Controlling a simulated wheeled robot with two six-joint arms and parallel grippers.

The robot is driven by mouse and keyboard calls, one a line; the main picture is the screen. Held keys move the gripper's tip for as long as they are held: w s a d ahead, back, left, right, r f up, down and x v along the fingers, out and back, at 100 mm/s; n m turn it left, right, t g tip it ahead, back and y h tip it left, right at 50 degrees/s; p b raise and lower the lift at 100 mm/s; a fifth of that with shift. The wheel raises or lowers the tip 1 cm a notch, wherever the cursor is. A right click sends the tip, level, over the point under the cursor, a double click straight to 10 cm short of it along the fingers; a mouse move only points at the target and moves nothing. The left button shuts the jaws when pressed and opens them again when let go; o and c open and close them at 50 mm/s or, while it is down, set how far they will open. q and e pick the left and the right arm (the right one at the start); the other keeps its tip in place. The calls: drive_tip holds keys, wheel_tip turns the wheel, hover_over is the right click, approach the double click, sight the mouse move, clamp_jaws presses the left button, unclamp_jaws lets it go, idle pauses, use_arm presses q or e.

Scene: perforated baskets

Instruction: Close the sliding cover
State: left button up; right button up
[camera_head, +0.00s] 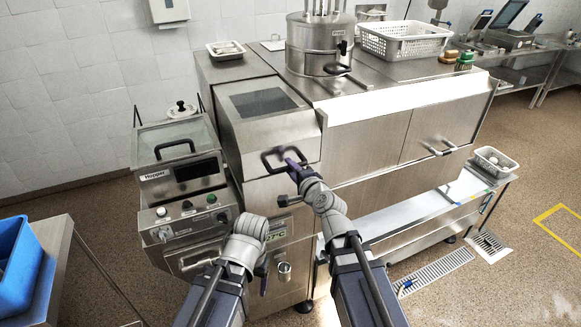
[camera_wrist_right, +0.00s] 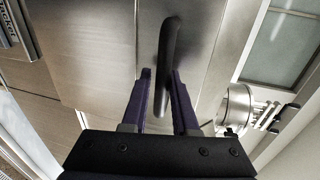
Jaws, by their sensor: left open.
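The sliding cover (camera_head: 240,127) appears to be the steel hood with a dark window, on the machine left of centre. A black bar handle (camera_head: 270,156) stands out from its front; it also shows in the right wrist view (camera_wrist_right: 171,45). My right gripper (camera_head: 291,158) is at the handle's right part. In the right wrist view its two fingers (camera_wrist_right: 162,78) straddle the handle, with a gap on the left side, so it looks open around the bar. My left gripper (camera_head: 263,275) hangs low before the machine's front, away from the handle; its fingers are small and partly hidden by the arm.
A hopper unit (camera_head: 180,165) with its own handle and a control panel stands on the left. A steel pot (camera_head: 318,45) and a white perforated basket (camera_head: 405,40) stand on the counter. A blue bin (camera_head: 18,262) is at the lower left. The floor on the right is mostly clear.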

drive_tip(key=shift+o, duration=1.4)
drive_tip(key=shift+s+d, duration=0.1)
drive_tip(key=shift+r, duration=0.15)
